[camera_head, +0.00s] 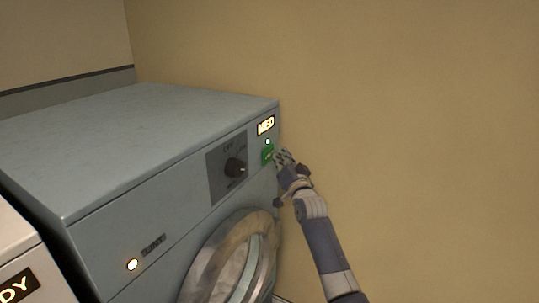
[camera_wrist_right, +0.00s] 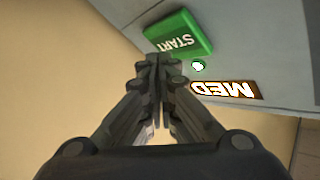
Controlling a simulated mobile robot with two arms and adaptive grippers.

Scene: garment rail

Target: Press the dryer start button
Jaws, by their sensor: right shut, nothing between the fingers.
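The dryer (camera_head: 150,150) is a blue-grey machine with a round door at its front. Its green start button (camera_head: 267,154) is at the upper right of the front panel; in the right wrist view the button (camera_wrist_right: 180,34) reads START upside down. My right gripper (camera_head: 279,155) is shut and empty, with its fingertips close to the button. In the right wrist view the fingertips (camera_wrist_right: 158,57) lie just below the button's edge in the picture; whether they touch it I cannot tell. My left gripper is not in view.
A dark knob (camera_head: 235,168) sits left of the button. A lit MED display (camera_head: 265,125) is above it, with a small pale light (camera_wrist_right: 197,66) between. The round door (camera_head: 212,267) is below. A plain wall (camera_head: 420,110) stands behind and to the right.

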